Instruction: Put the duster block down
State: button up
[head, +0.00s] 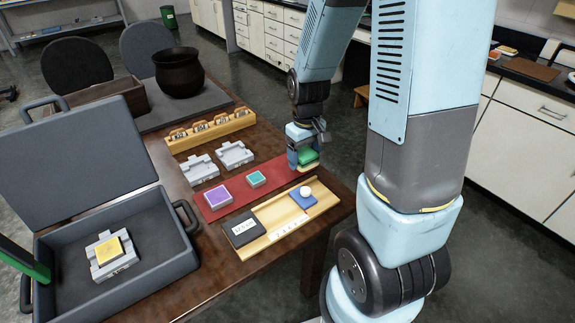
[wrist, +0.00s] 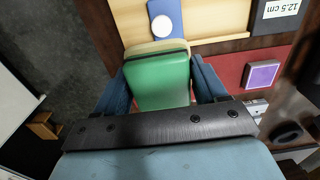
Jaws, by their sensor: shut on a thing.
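The duster block, green with a cream base (head: 308,156), is between the fingers of my gripper (head: 303,150) at the right end of the red mat (head: 285,172). In the wrist view the green block (wrist: 160,80) fills the space between both blue fingers (wrist: 162,85), with its cream edge away from the palm. My gripper is shut on it and points down. The block's underside is hidden, so I cannot tell whether it touches the mat.
A wooden tray (head: 270,211) lies in front, holding a black block (head: 243,229) and a blue pad with a white ball (head: 303,197). A grey case (head: 180,265) stands open at left.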

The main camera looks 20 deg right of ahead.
jog(key=w+f, duration=0.2)
jog(key=w, duration=0.2)
jog(key=w+f, duration=0.3)
jog(key=w, duration=0.1)
jog(key=w+f, duration=0.2)
jog(key=w, duration=0.2)
jog(key=shift+f, duration=0.4)
jog(key=shift+w+f, duration=0.6)
jog(key=shift+f, duration=0.1)
jog(key=shift+w+f, duration=0.2)
jog(key=shift+f, duration=0.65)
jog(key=shift+w+f, duration=0.2)
jog(key=shift+f, duration=0.65)
jog(key=shift+s+f, duration=0.2)
jog(key=shift+f, duration=0.4)
